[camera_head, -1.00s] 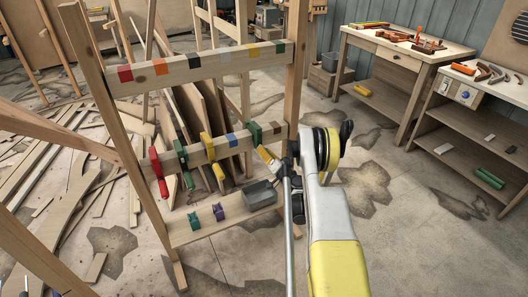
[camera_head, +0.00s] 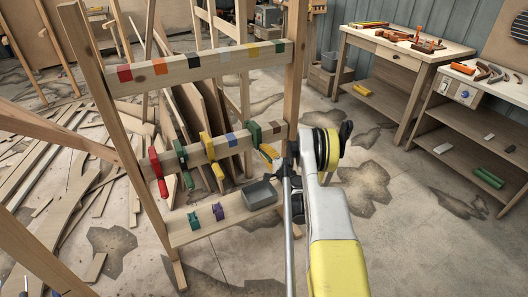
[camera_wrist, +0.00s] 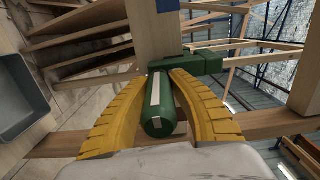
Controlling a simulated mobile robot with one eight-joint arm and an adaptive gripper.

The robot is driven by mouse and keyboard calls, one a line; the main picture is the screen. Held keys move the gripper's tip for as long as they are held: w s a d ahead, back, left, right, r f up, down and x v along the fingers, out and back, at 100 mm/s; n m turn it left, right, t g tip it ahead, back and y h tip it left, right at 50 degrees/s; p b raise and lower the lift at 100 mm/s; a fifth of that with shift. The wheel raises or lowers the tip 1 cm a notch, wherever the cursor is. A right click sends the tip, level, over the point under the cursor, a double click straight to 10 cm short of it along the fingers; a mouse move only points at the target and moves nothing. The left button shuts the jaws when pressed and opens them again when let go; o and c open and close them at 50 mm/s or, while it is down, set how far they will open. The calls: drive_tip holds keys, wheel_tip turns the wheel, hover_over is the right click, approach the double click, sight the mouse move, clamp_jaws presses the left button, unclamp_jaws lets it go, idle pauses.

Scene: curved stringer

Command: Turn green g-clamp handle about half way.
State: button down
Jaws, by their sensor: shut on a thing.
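A green g-clamp (camera_head: 254,132) is on the right part of the rack's middle beam (camera_head: 243,147). In the wrist view its dark green body (camera_wrist: 215,66) lies against the wood. Its green handle (camera_wrist: 158,108), with pale stripes, points toward the wrist camera. My gripper (camera_head: 268,152) is at this clamp. Its yellow ridged fingers (camera_wrist: 162,77) stand on both sides of the handle and are shut on it. The handle is mostly hidden by the fingers in the head view. Another dark green clamp (camera_head: 186,178) hangs further left on the same beam.
Red (camera_head: 158,172) and yellow (camera_head: 210,152) clamps sit left on the same beam. A grey bin (camera_head: 261,193) and small teal and purple pieces stand on the lower shelf. Workbenches stand right; the floor between is clear.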

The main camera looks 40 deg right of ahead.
sight(260, 129)
drive_tip(key=shift+m, duration=0.3)
drive_tip(key=c, duration=1.2)
unclamp_jaws()
drive_tip(key=o, duration=0.6)
wheel_tip(260, 129, up, 9)
drive_tip(key=shift+w+f, duration=0.1)
drive_tip(key=shift+w, duration=0.05)
drive_tip(key=shift+o, duration=0.3)
drive_tip(key=shift+w+d+r, duration=0.1)
drive_tip(key=shift+d+r, duration=0.1)
drive_tip(key=shift+r, duration=0.3)
drive_tip(key=shift+a+f, duration=0.1)
drive_tip(key=shift+f, duration=0.1)
drive_tip(key=shift+a, duration=0.1)
